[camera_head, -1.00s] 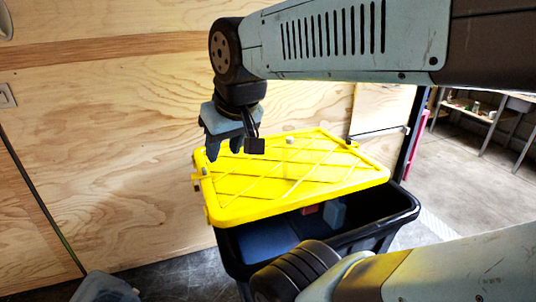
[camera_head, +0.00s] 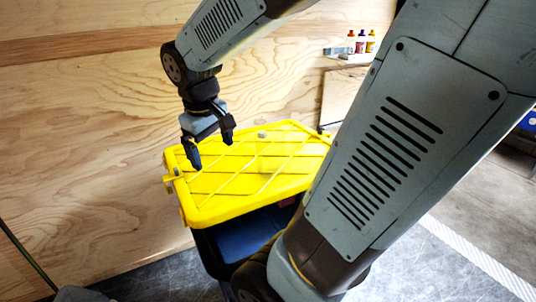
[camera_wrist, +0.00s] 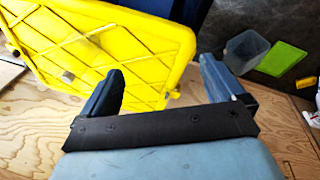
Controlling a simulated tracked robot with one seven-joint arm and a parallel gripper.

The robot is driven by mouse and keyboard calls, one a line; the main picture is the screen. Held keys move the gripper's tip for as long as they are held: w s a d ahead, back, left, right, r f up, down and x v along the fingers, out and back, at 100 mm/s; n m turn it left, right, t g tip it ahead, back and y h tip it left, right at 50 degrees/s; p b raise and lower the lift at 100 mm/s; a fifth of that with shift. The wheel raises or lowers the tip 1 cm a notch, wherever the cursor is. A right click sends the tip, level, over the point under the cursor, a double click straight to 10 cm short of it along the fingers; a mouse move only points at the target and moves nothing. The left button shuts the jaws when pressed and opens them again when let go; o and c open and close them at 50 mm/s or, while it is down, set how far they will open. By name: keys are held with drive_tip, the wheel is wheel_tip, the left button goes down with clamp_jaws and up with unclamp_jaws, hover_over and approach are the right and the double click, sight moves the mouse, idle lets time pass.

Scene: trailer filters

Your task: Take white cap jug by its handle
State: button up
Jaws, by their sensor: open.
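I cannot make out a white cap jug in either view. My gripper (camera_head: 211,151) is open and empty, its fingers pointing down above the left part of a yellow lid (camera_head: 240,190). In the wrist view my gripper (camera_wrist: 158,72) shows two spread dark fingers with nothing between them but the lid (camera_wrist: 85,45) behind. Several small bottles (camera_head: 361,43) with coloured caps stand on a ledge by the back wall, well right of my gripper and too small to tell apart.
A plywood wall (camera_head: 80,150) stands behind. The wrist view shows a grey container (camera_wrist: 245,50) and a flat green piece (camera_wrist: 281,58) on the dark floor.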

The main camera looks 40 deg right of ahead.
drive_tip(key=w+d+f+n+g+h, duration=0.65)
drive_tip(key=w+d+f, duration=0.3)
drive_tip(key=f, duration=0.35)
drive_tip(key=n+h, duration=0.6)
drive_tip(key=h, duration=0.2)
approach(258, 153)
drive_tip(key=shift+s+d+f, duration=0.15)
drive_tip(key=shift+s, duration=0.7)
drive_tip(key=shift+w+d+f+n+h, duration=0.2)
drive_tip(key=shift+w+d+n+h, duration=0.1)
drive_tip(key=shift+w+n+h, duration=0.2)
drive_tip(key=shift+t, duration=0.35)
drive_tip(key=x, duration=0.8)
drive_tip(key=shift+s+d, duration=0.1)
drive_tip(key=shift+d, duration=0.1)
drive_tip(key=shift+s+x, duration=0.2)
drive_tip(key=shift+x, duration=1.1)
drive_tip(key=shift+s+x, duration=0.2)
drive_tip(key=shift+x, duration=1.1)
drive_tip(key=shift+a+f, duration=0.1)
drive_tip(key=shift+c, duration=0.4)
drive_tip(key=c, duration=1)
